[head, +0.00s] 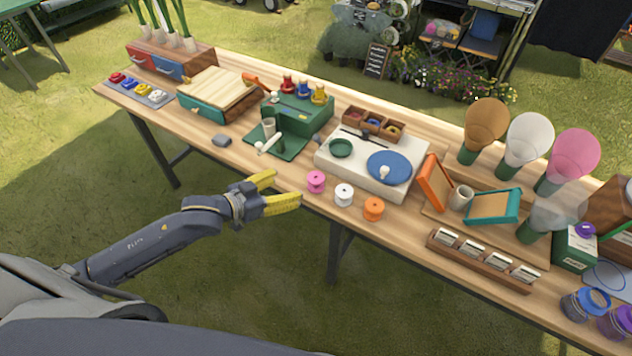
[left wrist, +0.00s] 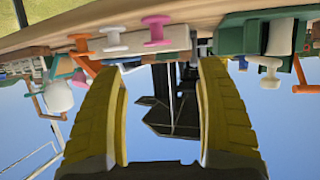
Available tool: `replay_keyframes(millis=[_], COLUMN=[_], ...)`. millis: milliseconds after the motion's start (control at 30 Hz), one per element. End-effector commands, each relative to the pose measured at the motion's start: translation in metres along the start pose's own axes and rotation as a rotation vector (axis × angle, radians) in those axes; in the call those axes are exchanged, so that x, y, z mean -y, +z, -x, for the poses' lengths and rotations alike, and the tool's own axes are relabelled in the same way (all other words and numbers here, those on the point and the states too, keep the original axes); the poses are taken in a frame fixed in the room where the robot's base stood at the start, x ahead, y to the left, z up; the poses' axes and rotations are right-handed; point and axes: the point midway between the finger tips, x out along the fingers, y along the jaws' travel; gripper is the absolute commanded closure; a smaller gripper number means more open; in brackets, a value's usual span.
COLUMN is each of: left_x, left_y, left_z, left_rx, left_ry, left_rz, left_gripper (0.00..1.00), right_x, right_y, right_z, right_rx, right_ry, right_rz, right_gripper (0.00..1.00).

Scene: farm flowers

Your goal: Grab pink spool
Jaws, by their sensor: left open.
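The pink spool (head: 316,182) stands upright near the front edge of the wooden table in the head view. A white spool (head: 344,194) and an orange spool (head: 373,208) stand in a row to its right. My left gripper (head: 287,190) is open and empty, with yellow fingers, just off the table's front edge and left of the pink spool, not touching it. In the left wrist view the scene appears upside down; the pink spool (left wrist: 156,29) shows beyond and between the open fingers (left wrist: 160,110). My right gripper is not in view.
Behind the spools is a white board with a blue disc (head: 390,167). A green stand (head: 277,143) with a white handle is to the left. Bare tabletop surrounds the pink spool's left side.

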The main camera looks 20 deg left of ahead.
Motion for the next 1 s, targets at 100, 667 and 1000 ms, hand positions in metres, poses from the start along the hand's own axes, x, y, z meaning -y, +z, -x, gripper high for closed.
replay_keyframes(millis=[100, 667, 1000], left_x=[0.000, 0.000, -0.004], left_y=[-0.001, 0.000, 0.002], left_z=[-0.022, -0.079, -0.114], left_rx=[-0.002, 0.000, 0.000], left_ry=[-0.001, 0.000, -0.001], left_rz=[0.002, -0.001, -0.001], left_gripper=[0.27, 0.27, 0.27], right_x=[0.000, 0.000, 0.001], right_y=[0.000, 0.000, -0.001], right_z=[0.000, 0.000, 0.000], right_rx=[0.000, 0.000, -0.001], right_ry=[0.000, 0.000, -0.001], right_rz=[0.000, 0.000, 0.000], right_gripper=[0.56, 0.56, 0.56])
